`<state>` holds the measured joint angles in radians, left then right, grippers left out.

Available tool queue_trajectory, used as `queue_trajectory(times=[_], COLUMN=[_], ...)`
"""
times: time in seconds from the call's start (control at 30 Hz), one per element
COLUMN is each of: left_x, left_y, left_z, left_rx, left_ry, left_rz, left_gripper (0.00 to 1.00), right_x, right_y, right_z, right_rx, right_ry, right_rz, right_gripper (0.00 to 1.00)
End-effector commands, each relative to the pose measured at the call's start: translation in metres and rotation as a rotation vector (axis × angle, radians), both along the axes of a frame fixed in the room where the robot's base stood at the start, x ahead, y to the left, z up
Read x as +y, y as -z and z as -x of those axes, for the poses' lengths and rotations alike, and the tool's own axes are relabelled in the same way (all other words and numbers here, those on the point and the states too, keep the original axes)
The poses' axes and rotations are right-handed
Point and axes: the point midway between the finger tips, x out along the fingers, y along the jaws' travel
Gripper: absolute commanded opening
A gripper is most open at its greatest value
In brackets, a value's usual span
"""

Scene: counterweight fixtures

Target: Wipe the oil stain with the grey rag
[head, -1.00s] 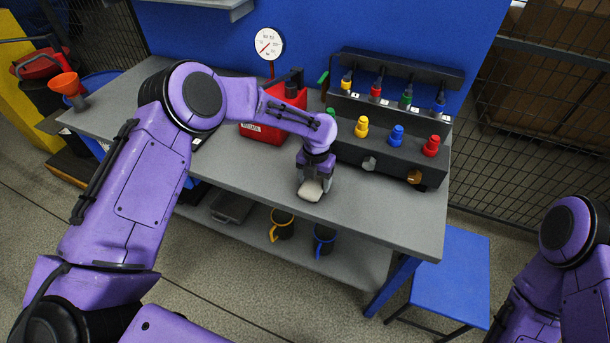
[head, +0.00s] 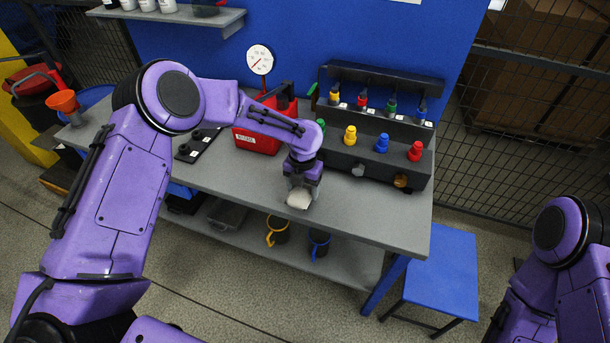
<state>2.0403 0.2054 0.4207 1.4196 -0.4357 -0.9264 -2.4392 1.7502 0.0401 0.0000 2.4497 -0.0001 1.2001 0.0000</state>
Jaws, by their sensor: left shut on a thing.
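The grey rag (head: 298,199) shows as a pale, light-grey bundle at the front part of the grey bench top (head: 365,215). My left gripper (head: 300,188) points down and is shut on the rag. The rag is at or just above the bench surface; I cannot tell which. I see no oil stain; the rag, gripper and arm cover part of the bench. Of my right arm, only purple links show at the right edge; its gripper is out of view.
A red can (head: 257,135) stands behind my left gripper, near a dial gauge (head: 260,60). A dark fixture with coloured knobs (head: 375,155) stands to the right. A black plate (head: 197,145) lies left. Mugs (head: 278,230) sit on the lower shelf. A blue stool (head: 440,268) stands right.

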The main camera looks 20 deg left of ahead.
Motion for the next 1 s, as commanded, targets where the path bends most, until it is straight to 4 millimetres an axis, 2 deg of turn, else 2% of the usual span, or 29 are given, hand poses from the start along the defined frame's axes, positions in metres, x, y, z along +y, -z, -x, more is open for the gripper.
queue_trajectory(times=[0.07,0.33,0.9,1.0], left_x=[0.001,0.002,0.002,0.002], left_y=[-0.012,-0.029,-0.03,-0.028], left_z=[0.0,0.0,0.0,0.0], left_rx=[-0.001,0.0,0.0,-0.001], left_ry=[-0.001,-0.002,-0.006,-0.082], left_rz=[0.0,0.001,0.0,0.0], left_gripper=[0.4,0.4,0.4,0.4], right_x=[0.0,0.0,0.0,0.0], right_y=[-0.01,-0.013,-0.012,-0.006], right_z=[0.0,0.0,0.0,0.0], right_rx=[0.0,0.0,0.001,0.001], right_ry=[0.0,0.0,0.0,0.0], right_rz=[0.0,0.0,-0.001,-0.001], right_gripper=[0.65,0.65,0.65,0.65])
